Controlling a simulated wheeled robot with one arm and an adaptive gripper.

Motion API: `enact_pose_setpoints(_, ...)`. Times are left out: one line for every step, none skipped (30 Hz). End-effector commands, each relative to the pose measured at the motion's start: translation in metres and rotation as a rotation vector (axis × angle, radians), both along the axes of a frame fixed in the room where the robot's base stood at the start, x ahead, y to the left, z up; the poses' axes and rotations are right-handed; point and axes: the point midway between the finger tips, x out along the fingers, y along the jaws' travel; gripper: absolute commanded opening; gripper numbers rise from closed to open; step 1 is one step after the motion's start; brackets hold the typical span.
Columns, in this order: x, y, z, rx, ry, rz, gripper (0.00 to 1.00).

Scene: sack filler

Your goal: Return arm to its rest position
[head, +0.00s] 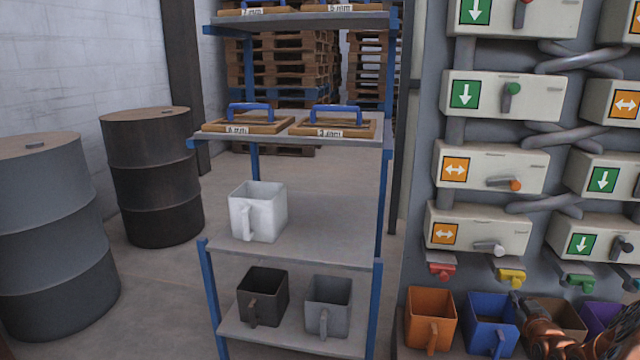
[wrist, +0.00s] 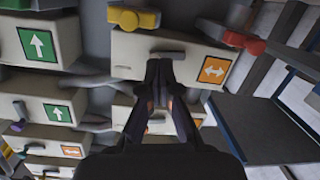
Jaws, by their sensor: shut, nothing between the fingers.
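My gripper (wrist: 163,66) is shut and empty in the wrist view, its two dark fingers together. Its tips overlap a pale box with an orange double-arrow sign (wrist: 213,70) and a grey lever (wrist: 168,55). I cannot tell whether the tips touch the box. In the head view, part of my orange-brown arm shows at the lower right, in front of the bins; the gripper's fingers are not clear there.
A wall of pale valve boxes (head: 490,168) with pipes fills the right. Below stand an orange bin (head: 430,308) and a blue bin (head: 485,312). A shelf (head: 330,240) holds a white jug (head: 258,210). Drums (head: 150,175) stand left on open floor.

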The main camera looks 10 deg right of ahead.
Motion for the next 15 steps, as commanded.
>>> enact_pose_setpoints(0.009,0.016,0.028,0.005,0.04,0.018,0.0)
enact_pose_setpoints(0.012,0.024,0.034,0.013,0.066,0.023,0.0)
enact_pose_setpoints(0.015,0.036,0.043,0.023,0.105,0.03,0.0)
enact_pose_setpoints(0.017,0.044,0.05,0.03,0.129,0.035,0.0)
enact_pose_setpoints(0.019,0.053,0.056,0.039,0.159,0.04,0.0)
enact_pose_setpoints(0.02,0.064,0.064,0.05,0.194,0.045,0.0)
enact_pose_setpoints(0.02,0.073,0.071,0.055,0.223,0.05,0.0)
enact_pose_setpoints(0.02,0.081,0.078,0.061,0.248,0.053,0.0)
enact_pose_setpoints(0.02,0.093,0.085,0.069,0.288,0.058,0.0)
enact_pose_setpoints(0.019,0.101,0.092,0.076,0.313,0.06,0.0)
enact_pose_setpoints(0.018,0.11,0.1,0.08,0.339,0.064,0.0)
enact_pose_setpoints(0.015,0.122,0.109,0.089,0.374,0.065,0.0)
enact_pose_setpoints(0.012,0.131,0.115,0.096,0.402,0.068,0.0)
enact_pose_setpoints(0.009,0.139,0.121,0.104,0.429,0.068,0.0)
enact_pose_setpoints(0.005,0.151,0.131,0.11,0.463,0.071,0.0)
